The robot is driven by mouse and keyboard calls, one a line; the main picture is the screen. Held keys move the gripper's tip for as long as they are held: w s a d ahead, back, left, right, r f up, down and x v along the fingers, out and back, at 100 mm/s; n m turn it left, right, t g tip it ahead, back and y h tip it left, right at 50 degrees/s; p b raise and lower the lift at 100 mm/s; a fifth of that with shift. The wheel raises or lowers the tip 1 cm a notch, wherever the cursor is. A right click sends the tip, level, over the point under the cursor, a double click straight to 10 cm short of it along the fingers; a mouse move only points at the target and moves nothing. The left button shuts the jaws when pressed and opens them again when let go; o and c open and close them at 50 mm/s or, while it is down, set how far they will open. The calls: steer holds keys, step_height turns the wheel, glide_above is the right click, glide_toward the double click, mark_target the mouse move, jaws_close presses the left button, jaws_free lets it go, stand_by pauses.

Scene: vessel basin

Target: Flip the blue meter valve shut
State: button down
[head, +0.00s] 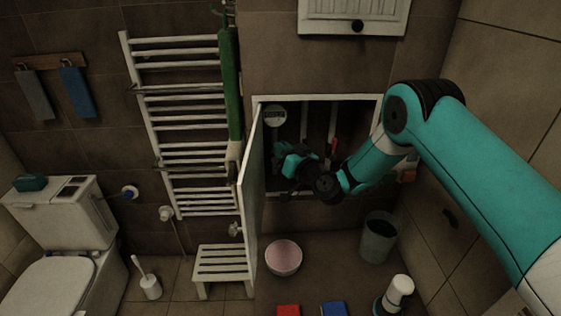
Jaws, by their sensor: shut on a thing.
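My arm reaches from the right into an open wall cabinet, and my gripper (284,172) is inside it, low on the left. A round pale meter (275,116) is on the cabinet's back at upper left, just above my gripper. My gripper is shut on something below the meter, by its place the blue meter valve. The blue handle itself is hidden behind my gripper and wrist, so its angle cannot be told. A red handle (333,146) on a pipe shows to the right of my gripper, apart from it.
The cabinet door (252,190) stands open at the left of the opening, close to my gripper. A towel radiator (185,150), white stool (223,264), pink basin (283,257) and grey bin (379,238) are around. A white heater box (330,12) hangs above.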

steer(key=m+t+b, duration=0.1)
steer(key=m+b, duration=0.1)
steer(key=b, duration=0.3)
steer(key=d+f+m+t+b, duration=0.1)
steer(key=m+b, duration=0.1)
steer(key=b, duration=0.3)
steer(key=m+t+b, duration=0.1)
steer(key=m+b, duration=0.1)
steer(key=b, duration=0.3)
steer(key=shift+d+f, duration=0.25)
steer(key=shift+f, duration=0.1)
steer(key=shift+r+m+t, duration=0.1)
steer(key=shift+m+t, duration=0.2)
steer(key=shift+t, duration=0.1)
steer(key=c, duration=1.2)
jaws_free()
steer(key=shift+o, duration=0.2)
steer(key=shift+r, duration=0.1)
